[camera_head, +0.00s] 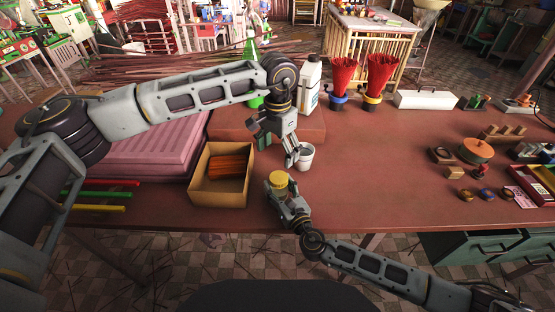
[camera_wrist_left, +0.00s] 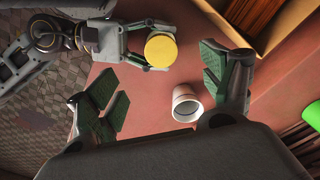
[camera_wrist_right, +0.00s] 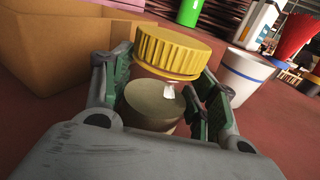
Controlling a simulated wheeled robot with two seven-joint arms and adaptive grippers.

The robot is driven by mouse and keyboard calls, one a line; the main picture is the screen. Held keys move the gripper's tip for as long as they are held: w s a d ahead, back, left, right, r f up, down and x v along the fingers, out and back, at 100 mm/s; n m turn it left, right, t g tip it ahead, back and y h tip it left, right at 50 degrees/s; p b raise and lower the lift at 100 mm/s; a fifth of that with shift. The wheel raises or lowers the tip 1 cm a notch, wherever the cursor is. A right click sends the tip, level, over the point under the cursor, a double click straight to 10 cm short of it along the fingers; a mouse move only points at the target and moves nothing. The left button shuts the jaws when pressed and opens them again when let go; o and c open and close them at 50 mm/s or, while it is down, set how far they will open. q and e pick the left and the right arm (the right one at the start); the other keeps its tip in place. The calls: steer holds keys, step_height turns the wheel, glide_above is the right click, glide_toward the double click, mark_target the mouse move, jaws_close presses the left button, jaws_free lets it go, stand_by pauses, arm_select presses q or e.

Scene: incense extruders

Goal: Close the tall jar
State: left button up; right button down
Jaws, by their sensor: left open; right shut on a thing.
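The jar (camera_wrist_right: 150,105) stands between the fingers of my right gripper (camera_wrist_right: 160,95). Its ridged yellow lid (camera_wrist_right: 172,52) is at the top; the part between lid and the olive contents looks clear, and I cannot tell how tightly the lid sits. In the head view the yellow lid (camera_head: 278,179) shows above my right gripper (camera_head: 287,197), near the table's front edge. The lid also shows from above in the left wrist view (camera_wrist_left: 160,50), with my right fingers around the jar. My left gripper (camera_head: 277,150) is open and empty, up and behind the jar; its fingers (camera_wrist_left: 165,100) are spread wide.
A cardboard box of orange-brown sticks (camera_head: 220,197) is at the left. A white bottle (camera_head: 310,85) and red stick bundles (camera_head: 343,77) stand behind.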

steer(key=shift+f, duration=0.1)
stand_by(0.3)
steer(key=shift+c, duration=1.9)
jaws_free()
steer(key=shift+s, duration=0.1)
steer(key=shift+v, duration=5.9)
steer(key=shift+d, duration=0.1)
